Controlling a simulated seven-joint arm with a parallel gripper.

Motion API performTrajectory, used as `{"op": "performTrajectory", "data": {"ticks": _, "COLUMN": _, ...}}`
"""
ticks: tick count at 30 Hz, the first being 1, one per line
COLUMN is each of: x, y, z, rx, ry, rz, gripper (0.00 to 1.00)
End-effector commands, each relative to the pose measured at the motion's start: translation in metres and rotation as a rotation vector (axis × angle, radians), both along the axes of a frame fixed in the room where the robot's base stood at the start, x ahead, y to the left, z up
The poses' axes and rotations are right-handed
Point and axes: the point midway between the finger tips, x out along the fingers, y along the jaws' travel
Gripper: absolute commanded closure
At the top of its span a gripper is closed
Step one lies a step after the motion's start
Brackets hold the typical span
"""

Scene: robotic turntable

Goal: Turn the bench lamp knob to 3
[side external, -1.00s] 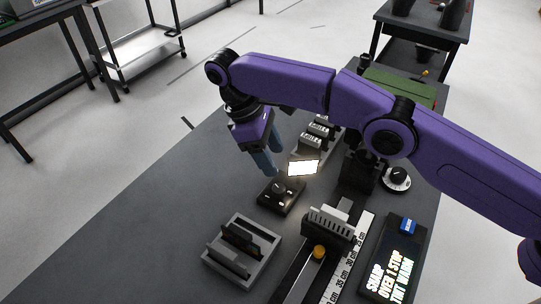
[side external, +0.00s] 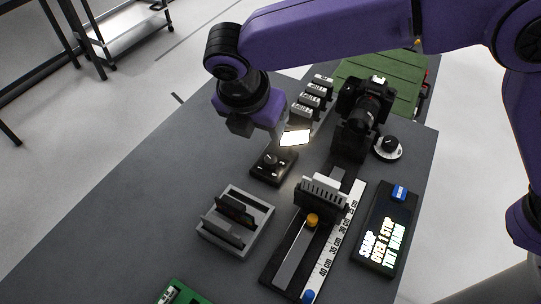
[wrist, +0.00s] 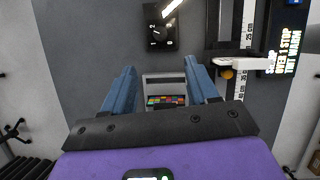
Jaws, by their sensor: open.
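The bench lamp knob box (side external: 272,168) is a small black block on the grey bench, with a round dark knob (side external: 271,159) on top and a lit white lamp panel (side external: 295,138) beside it. In the wrist view the knob (wrist: 164,32) is at the top centre with white numerals around it; 1, 2 and 0 seem readable, and its exact setting is unclear. My gripper (wrist: 161,87) is open and empty, its two blue fingers apart. In the wrist view the knob lies beyond the fingertips, not between them. In the side view the fingers are mostly hidden.
A grey slotted tray (side external: 260,230) stands in front of the knob box. A rail with a ruler (side external: 341,232) and a lit text display (side external: 385,235) are to the right. A camera (side external: 363,105) and a white dial (side external: 388,150) stand behind. The left bench is clear.

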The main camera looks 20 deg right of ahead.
Motion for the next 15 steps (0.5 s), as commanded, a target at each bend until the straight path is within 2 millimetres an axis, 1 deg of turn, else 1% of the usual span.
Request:
{"op": "performTrajectory", "data": {"ticks": 1, "x": -0.006, "y": -0.002, "z": 0.003, "rx": -0.007, "ry": -0.004, "rz": 0.073, "gripper": 0.41}}
{"op": "performTrajectory", "data": {"ticks": 3, "x": -0.011, "y": -0.003, "z": 0.004, "rx": -0.016, "ry": -0.006, "rz": 0.152, "gripper": 0.41}}
{"op": "performTrajectory", "data": {"ticks": 6, "x": -0.016, "y": -0.004, "z": 0.005, "rx": -0.025, "ry": -0.009, "rz": 0.223, "gripper": 0.41}}
{"op": "performTrajectory", "data": {"ticks": 11, "x": -0.015, "y": -0.006, "z": -0.001, "rx": -0.030, "ry": -0.009, "rz": 0.250, "gripper": 0.41}}
{"op": "performTrajectory", "data": {"ticks": 15, "x": -0.009, "y": -0.009, "z": -0.018, "rx": -0.032, "ry": -0.006, "rz": 0.247, "gripper": 0.41}}
